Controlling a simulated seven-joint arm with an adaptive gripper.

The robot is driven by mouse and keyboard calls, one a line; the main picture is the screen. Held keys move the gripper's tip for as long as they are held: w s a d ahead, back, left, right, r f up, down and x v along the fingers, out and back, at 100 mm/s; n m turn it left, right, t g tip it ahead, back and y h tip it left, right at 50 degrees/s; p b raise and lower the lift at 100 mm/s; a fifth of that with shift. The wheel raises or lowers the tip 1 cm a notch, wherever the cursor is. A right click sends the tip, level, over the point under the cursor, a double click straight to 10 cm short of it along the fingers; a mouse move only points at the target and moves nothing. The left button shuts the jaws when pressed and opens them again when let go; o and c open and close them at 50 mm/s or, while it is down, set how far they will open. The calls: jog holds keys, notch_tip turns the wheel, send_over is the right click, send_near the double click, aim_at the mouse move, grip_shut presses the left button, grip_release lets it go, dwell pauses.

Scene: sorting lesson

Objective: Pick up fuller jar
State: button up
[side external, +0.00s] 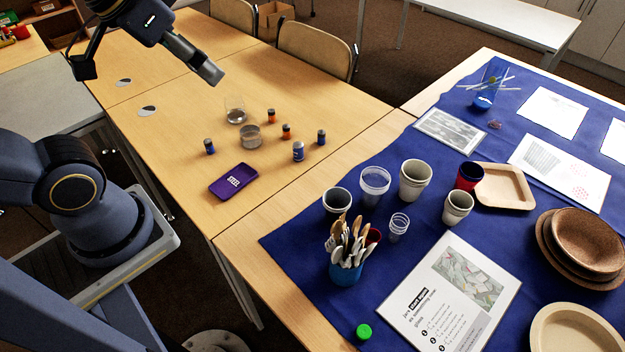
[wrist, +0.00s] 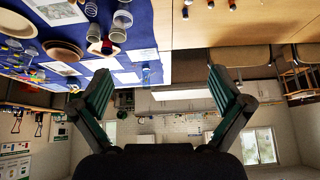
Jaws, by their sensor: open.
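Two small clear jars stand on the wooden table in the side external view. The nearer jar (side external: 251,139) looks grey and fuller; the farther jar (side external: 235,115) seems to have grey contents only low down. Their exact fill levels are too small to read surely. My gripper (side external: 210,75) is high above the table, up and left of both jars, and apart from them. In the wrist view my gripper (wrist: 160,88) is open, its green-padded fingers wide apart with nothing between them. I cannot make out the jars surely in the wrist view.
Several small battery-like cylinders, one an orange-banded cylinder (side external: 286,131), stand close around the jars. A blue cloth (side external: 300,246) at right holds cups, utensils and plates. The table's far left part is mostly clear.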

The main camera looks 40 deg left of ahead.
jog(key=w+a+r+g+y, duration=0.1)
jog(key=w+a, duration=0.2)
jog(key=w, duration=0.4)
jog(key=w+a+r, duration=0.2)
jog(key=w+a, duration=0.1)
jog(key=w, duration=0.5)
jog(key=w+a+f+n+g, duration=0.2)
jog(key=w+a+f, duration=0.7)
jog(key=n+g+h, duration=0.1)
jog(key=n+g, duration=0.1)
jog(key=g, duration=0.1)
send_over(250, 135)
jog(key=w+a, duration=0.2)
notch_tip(250, 135, down, 21)
notch_tip(250, 135, down, 10)
jog(key=shift+s+a+f, duration=0.1)
jog(key=shift+f, duration=0.05)
jog(key=shift+a+f, duration=0.2)
jog(key=shift+f, duration=1.35)
jog(key=shift+a+f, duration=0.15)
jog(key=shift+f, duration=1.4)
jog(key=shift+c, duration=0.3)
